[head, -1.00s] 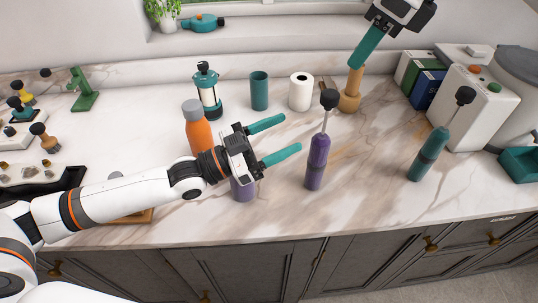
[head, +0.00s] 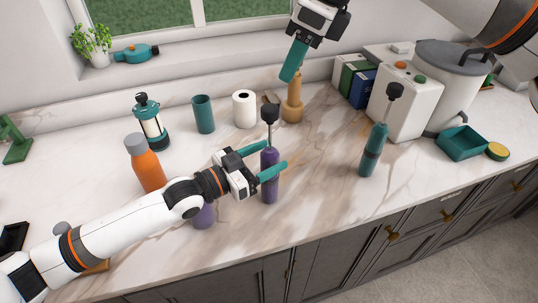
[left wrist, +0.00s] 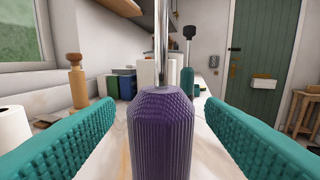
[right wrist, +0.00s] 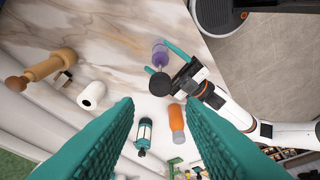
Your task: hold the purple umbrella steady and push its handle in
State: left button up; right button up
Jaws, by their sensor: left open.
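The purple umbrella (head: 269,187) stands upright on the counter. Its black knob handle (head: 270,113) sits on top of a bare metal shaft, pulled out from the body. My left gripper (head: 273,157) is open, with one teal finger on each side of the umbrella's upper body. In the left wrist view, the ribbed purple body (left wrist: 160,135) stands between the fingers, with gaps on both sides; the knob is out of frame. My right gripper (head: 293,60) is raised behind the umbrella. Its fingers are apart and empty in the right wrist view (right wrist: 160,100), which also shows the black knob (right wrist: 160,84).
A teal umbrella (head: 373,152) stands to the right, its handle out too. An orange bottle (head: 146,165) and a part-hidden purple object (head: 203,217) are near my left arm. A wooden mill (head: 292,103) and paper roll (head: 244,109) stand behind. Counter between the umbrellas is clear.

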pick_arm(q)
jog(key=shift+w+d, duration=0.3)
jog(key=shift+d, duration=0.2)
